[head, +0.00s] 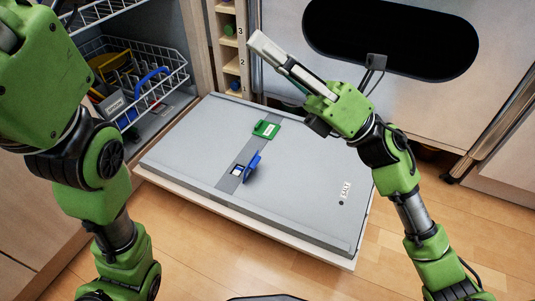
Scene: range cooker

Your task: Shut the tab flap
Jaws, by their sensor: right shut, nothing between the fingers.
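The dishwasher door (190,140) lies open and flat, its grey inner face up. A dispenser strip on it carries a blue flap (252,165), which stands tilted up beside a small compartment (237,171). A green flap (267,129) with a pale label sits farther up the strip and looks down flat. The lettering is too small to read, so I cannot tell which is the tab flap. My right gripper (262,44) is shut and empty, above and beyond the door's far edge, apart from both flaps. My left arm shows at the left, but its fingertips are out of frame.
A wire rack (150,90) with utensils stands inside the cavity at upper left. A narrow shelf (217,22) numbered 2 and 3 holds small coloured items. The range cooker (415,110) is behind my right arm. The space above the door's middle is clear.

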